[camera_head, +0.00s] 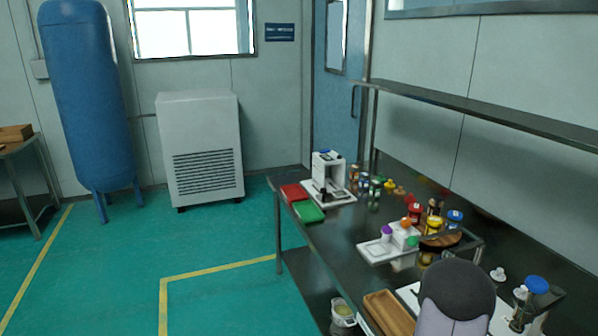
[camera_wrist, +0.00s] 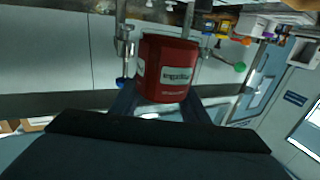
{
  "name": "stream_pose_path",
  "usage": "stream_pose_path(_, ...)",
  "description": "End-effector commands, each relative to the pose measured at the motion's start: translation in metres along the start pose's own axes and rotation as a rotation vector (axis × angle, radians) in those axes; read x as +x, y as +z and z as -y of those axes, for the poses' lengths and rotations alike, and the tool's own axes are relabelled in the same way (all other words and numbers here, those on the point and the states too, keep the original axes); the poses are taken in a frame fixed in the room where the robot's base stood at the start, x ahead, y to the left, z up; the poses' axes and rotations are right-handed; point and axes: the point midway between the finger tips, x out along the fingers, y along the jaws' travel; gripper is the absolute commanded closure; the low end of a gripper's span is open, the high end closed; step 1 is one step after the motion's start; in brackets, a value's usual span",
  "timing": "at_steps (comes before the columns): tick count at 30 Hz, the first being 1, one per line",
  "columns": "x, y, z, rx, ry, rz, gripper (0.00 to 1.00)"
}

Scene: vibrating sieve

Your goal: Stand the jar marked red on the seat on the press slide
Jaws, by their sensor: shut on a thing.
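A red jar (camera_wrist: 166,68) with a white label and dark lettering is between the fingers of my gripper (camera_wrist: 160,103), which is shut on it. The wrist view is tilted and nearly upside down, so the jar's true lean is hard to tell. In the head view the held jar is not visible; my dark arm part (camera_head: 456,290) fills the lower right. A white press-like machine (camera_head: 329,172) stands at the far end of the dark bench, with a flat white base. I cannot make out a slide or seat on it for certain.
A white unit with purple, orange and green knobs (camera_head: 389,246) stands mid-bench, beside several coloured-lid jars (camera_head: 434,222). Red (camera_head: 294,192) and green (camera_head: 308,211) trays lie at the far left edge. A wooden tray (camera_head: 388,312) is near. A shelf (camera_head: 480,112) overhangs the bench.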

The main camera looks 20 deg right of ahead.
Motion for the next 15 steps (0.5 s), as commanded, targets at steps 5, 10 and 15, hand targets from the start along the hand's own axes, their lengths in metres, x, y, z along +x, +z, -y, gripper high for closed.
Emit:
stream_pose_path(5,-0.006,-0.017,0.034,0.000,-0.137,-0.002,0.85)
stream_pose_path(10,-0.025,-0.011,0.091,-0.001,-0.312,0.001,0.85)
stream_pose_path(15,-0.064,-0.001,0.155,-0.001,-0.507,0.004,0.85)
